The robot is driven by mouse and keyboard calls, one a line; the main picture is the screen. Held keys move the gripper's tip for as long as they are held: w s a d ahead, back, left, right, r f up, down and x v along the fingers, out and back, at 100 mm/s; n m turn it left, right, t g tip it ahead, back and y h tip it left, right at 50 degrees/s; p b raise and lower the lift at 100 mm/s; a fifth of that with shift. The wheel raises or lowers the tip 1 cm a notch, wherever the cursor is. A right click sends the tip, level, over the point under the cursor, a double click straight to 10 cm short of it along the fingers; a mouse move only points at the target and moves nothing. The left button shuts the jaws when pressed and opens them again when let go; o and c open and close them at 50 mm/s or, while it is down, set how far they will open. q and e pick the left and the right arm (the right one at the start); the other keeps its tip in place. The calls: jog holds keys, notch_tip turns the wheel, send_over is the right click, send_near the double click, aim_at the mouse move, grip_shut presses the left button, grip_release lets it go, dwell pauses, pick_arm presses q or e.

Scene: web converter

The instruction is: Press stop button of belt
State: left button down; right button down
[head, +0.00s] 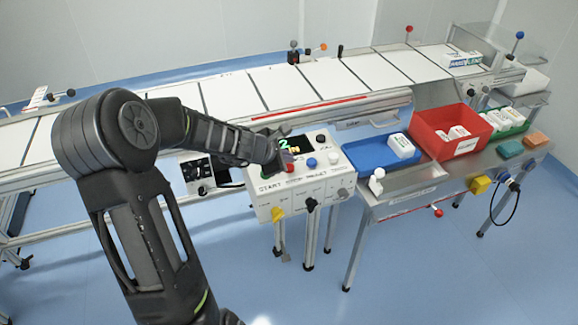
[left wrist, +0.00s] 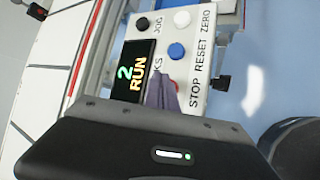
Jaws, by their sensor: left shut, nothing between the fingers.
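The belt's control panel (head: 318,184) is a white box with a small screen, coloured buttons and printed labels. Its screen (left wrist: 133,77) reads "2 RUN" in the left wrist view. The red button (head: 290,168) lies in the row with the blue button (head: 311,162) and a white button (head: 333,157). In the left wrist view the red button (left wrist: 175,84), by the word STOP, is partly hidden behind my fingers. My left gripper (head: 284,158) is shut and empty, with its tips over the panel close to the red button. I cannot tell whether they touch it. My right gripper is not in view.
The conveyor belt (head: 288,85) runs behind the panel. A steel table to the right holds a blue tray (head: 370,152), a red bin (head: 432,127) and a green tray (head: 517,128). Knobs (head: 311,205) stick out of the panel's front. Open floor lies in front.

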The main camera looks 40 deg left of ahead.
pick_arm(q)
jog(key=shift+f, duration=0.15)
jog(key=shift+f+b, duration=0.3)
jog(key=shift+b, duration=0.2)
jog(key=shift+f+b, duration=0.6)
jog(key=shift+b, duration=0.05)
dwell(0.9)
jog(key=shift+r, duration=0.15)
jog(key=shift+r+p, duration=0.9)
jog(key=shift+p, duration=0.05)
notch_tip(320, 180, up, 5)
jog(key=p, duration=0.4)
jog(key=shift+p, duration=0.4)
dwell(0.6)
